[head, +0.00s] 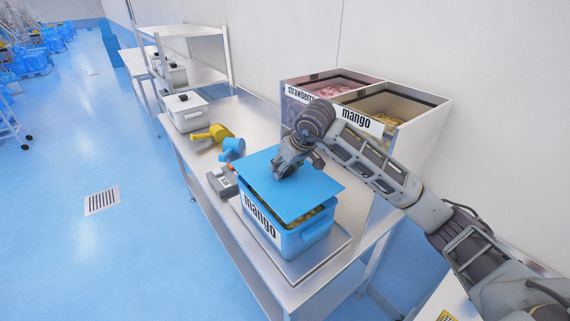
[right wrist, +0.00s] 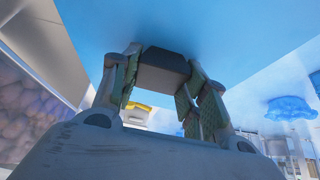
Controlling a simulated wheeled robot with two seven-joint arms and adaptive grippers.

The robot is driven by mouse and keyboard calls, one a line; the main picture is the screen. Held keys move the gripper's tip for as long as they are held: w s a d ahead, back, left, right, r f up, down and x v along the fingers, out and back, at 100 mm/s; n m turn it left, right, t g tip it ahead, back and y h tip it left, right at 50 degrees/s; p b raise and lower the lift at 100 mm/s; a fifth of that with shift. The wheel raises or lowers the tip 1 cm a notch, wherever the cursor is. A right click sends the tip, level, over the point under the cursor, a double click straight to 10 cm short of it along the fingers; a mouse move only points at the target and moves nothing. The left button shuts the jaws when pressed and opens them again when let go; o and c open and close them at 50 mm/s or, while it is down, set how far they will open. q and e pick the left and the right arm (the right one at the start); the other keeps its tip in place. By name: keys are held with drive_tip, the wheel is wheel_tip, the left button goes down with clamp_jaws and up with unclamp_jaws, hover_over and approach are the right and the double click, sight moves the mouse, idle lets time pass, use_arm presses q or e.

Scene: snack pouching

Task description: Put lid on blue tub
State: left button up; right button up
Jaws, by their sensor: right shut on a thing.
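The blue tub (head: 303,240) carries a "mango" label and stands on a metal scale platform on the table. Yellowish pieces show inside it under the lid edge. The flat blue lid (head: 318,190) is over the tub, turned and slightly tilted, not lined up with the rim. A gap shows along its front. My right gripper (head: 284,171) is above the lid, shut on its dark handle. In the right wrist view the fingers (right wrist: 160,75) clasp the dark handle (right wrist: 165,65) under the blue lid surface (right wrist: 225,25). My left gripper is not in view.
A scale display (head: 222,182), blue scoop (head: 232,148) and yellow scoop (head: 213,133) lie behind the tub. A white lidded pot (head: 187,112) stands at the far table end. Strawberry and mango bins (head: 357,118) stand at the wall.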

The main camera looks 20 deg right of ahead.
sight(286, 176)
drive_tip(key=shift+f+b, duration=0.35)
drive_tip(key=shift+f, duration=0.7)
drive_tip(key=shift+f+b, duration=1.05)
drive_tip(key=shift+f, duration=0.1)
drive_tip(key=o, duration=1.2)
drive_tip(key=shift+o, duration=0.2)
drive_tip(key=v, duration=1.1)
drive_tip(key=shift+s+r, duration=0.1)
drive_tip(key=shift+r, duration=0.05)
drive_tip(key=shift+s+d+r, duration=0.1)
drive_tip(key=shift+s+r, duration=0.05)
drive_tip(key=shift+r, duration=0.1)
